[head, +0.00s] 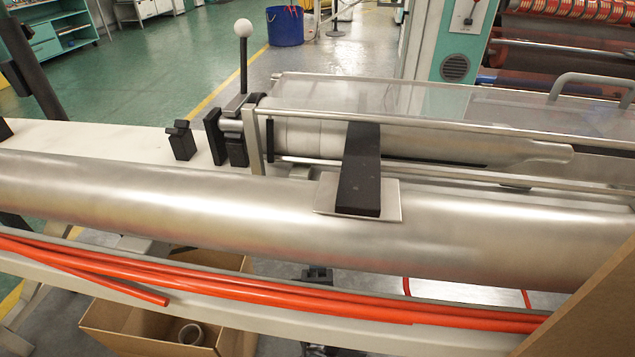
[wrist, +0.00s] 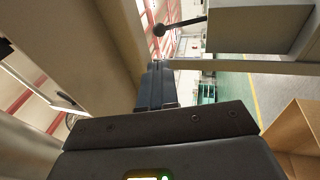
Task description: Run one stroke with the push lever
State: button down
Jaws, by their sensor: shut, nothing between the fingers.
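The push lever (head: 243,62) is a thin dark rod with a white ball knob (head: 243,28), standing upright at the left end of the clear-covered machine. In the wrist view a rod with a ball end (wrist: 159,29), which looks dark there, appears to be the same lever. My gripper (wrist: 156,66) is shut and empty, its dark fingers together. The ball shows beyond the fingertips and apart from them. How far apart they are I cannot tell. I cannot make out the gripper surely in the head view.
A long metal roller (head: 150,200) runs across the front, with red rods (head: 250,296) before it. An open cardboard box (head: 150,335) stands below, and a cardboard box shows in the wrist view (wrist: 293,135). Black blocks (head: 182,141) stand left of the lever.

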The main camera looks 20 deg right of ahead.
jog(key=p+x, duration=0.2)
jog(key=x, duration=1.2)
jog(key=shift+w+d+r+b, duration=0.35)
jog(key=shift+w+r+b, duration=0.1)
jog(key=shift+r, duration=0.15)
